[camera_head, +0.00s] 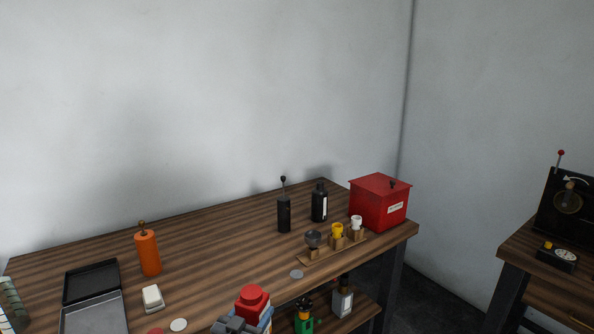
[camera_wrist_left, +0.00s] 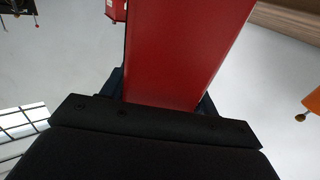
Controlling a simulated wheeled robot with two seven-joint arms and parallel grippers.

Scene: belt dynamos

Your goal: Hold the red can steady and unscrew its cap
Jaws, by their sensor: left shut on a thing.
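The red can (camera_head: 252,310) is at the bottom centre of the head view, in front of the table's near edge, with a round red cap (camera_head: 252,292) on its top. My left gripper (camera_head: 236,326) is at the can's lower left and is shut on it. In the left wrist view the can's plain red side (camera_wrist_left: 175,50) rises from between the dark fingers (camera_wrist_left: 162,100). The cap cannot be made out there, and the can's lower part is hidden in the head view. My right gripper is not in view.
The wooden table (camera_head: 210,245) holds an orange grinder (camera_head: 147,252), an open dark case (camera_head: 92,318), a black grinder (camera_head: 284,214), a black bottle (camera_head: 319,203), a small rack (camera_head: 330,250) and a red box (camera_head: 378,205). A grey bottle (camera_head: 342,298) stands lower down.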

